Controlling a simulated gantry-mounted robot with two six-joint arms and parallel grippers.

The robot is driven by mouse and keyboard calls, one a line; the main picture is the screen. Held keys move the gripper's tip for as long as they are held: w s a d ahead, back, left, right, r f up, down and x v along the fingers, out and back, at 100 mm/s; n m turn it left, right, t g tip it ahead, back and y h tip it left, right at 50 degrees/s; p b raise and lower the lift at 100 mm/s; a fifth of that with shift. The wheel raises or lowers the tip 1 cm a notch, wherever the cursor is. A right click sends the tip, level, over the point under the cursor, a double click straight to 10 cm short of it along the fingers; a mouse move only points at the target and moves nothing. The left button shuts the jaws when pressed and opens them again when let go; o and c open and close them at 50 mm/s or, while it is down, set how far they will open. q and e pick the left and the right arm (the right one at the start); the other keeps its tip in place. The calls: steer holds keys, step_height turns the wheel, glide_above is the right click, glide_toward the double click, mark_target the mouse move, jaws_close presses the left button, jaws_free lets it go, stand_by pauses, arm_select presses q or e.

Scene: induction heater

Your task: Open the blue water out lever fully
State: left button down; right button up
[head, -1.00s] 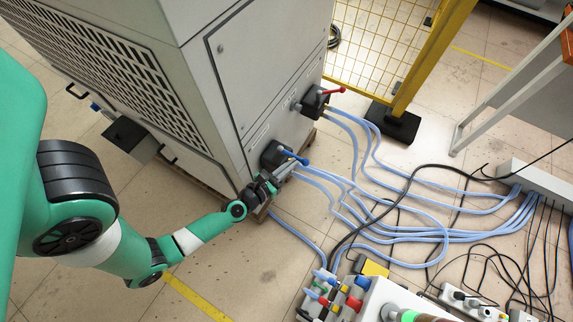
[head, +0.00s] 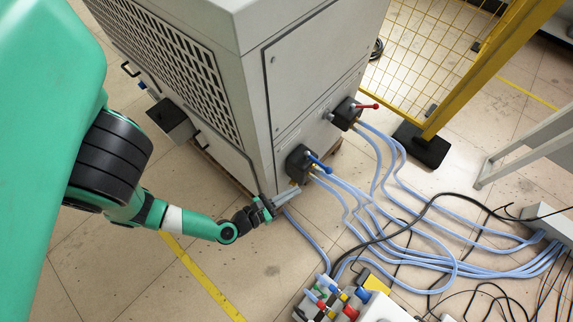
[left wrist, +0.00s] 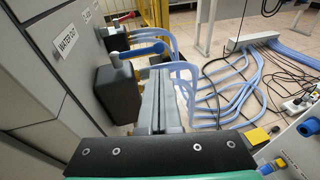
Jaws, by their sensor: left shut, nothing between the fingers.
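The blue water out lever (head: 320,162) sits on a black valve box (head: 298,164) low on the grey cabinet's front. In the head view it points right and toward the bottom of the picture. In the left wrist view the blue lever (left wrist: 146,49) reaches right from its pivot, beside the "WATER OUT" label (left wrist: 66,42). My left gripper (head: 287,195) is shut and empty, below the valve box and apart from the lever. Its fingers (left wrist: 158,98) show closed together in the left wrist view, to the right of the valve box. My right gripper is not in view.
A red lever (head: 367,106) on a second black valve is farther along the cabinet (head: 315,75). Light blue hoses (head: 400,240) run from the valves across the floor to a grey manifold. A yellow fence post (head: 480,75) stands behind. Floor left of the gripper is clear.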

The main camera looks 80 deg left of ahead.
arm_select(q)
steer(key=shift+d+p+v, duration=0.25)
steer(key=shift+p+v, duration=0.3)
steer(key=shift+v, duration=0.65)
steer(key=shift+w, duration=0.1)
